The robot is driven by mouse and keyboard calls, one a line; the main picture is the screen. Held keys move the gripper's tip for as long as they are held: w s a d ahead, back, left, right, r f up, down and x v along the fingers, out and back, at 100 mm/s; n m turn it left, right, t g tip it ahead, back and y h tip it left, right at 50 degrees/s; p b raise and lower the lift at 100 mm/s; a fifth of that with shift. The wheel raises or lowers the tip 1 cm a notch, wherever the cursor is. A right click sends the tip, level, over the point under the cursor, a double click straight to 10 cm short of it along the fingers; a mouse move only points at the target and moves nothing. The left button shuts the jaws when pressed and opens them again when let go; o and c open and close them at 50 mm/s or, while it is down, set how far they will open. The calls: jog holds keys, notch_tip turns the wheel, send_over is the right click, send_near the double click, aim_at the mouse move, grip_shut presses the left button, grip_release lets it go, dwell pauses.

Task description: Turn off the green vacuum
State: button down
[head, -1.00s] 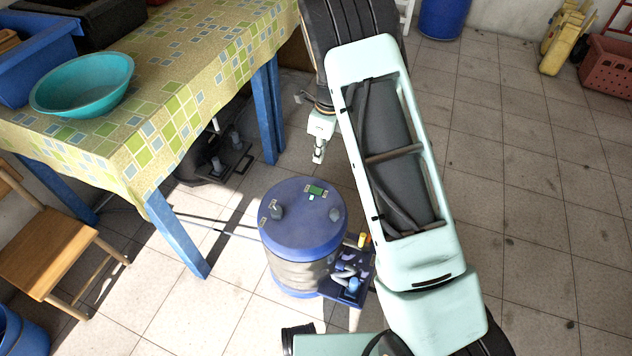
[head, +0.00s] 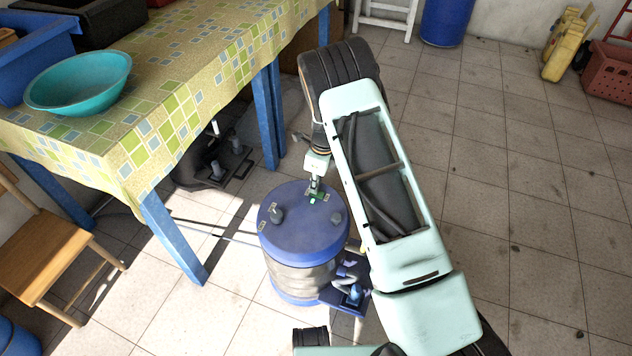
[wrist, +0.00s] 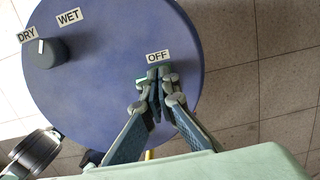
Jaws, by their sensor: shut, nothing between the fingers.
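A vacuum with a blue round lid (head: 290,235) and a grey drum stands on the tiled floor beside the table. It looks blue, not green; a small green switch (head: 316,198) sits on its lid. In the wrist view the lid (wrist: 100,110) carries an OFF label (wrist: 158,56), WET and DRY labels, and a dark knob (wrist: 45,52). My gripper (head: 315,190) is over the lid at the green switch. In the wrist view my gripper (wrist: 155,85) is shut and empty, its fingertips just below the OFF label, hiding most of the switch. Contact cannot be told.
A table (head: 190,90) with a checked cloth stands at left, bearing a teal bowl (head: 80,85). A dark machine (head: 215,165) is under it. A wooden chair (head: 45,245) is at far left. Open tiled floor lies at right, with a red crate (head: 610,68) at back.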

jog(key=shift+f, duration=0.1)
dwell(0.3)
jog(key=shift+w+a+f+g+h, duration=0.1)
jog(key=shift+a+f+g+h, duration=0.2)
jog(key=shift+f+h, duration=0.2)
jog(key=shift+r, duration=0.1)
jog(key=shift+d, duration=0.1)
jog(key=shift+s+d+p, duration=0.3)
jog(key=shift+s+d, duration=0.1)
jog(key=shift+d, duration=0.35)
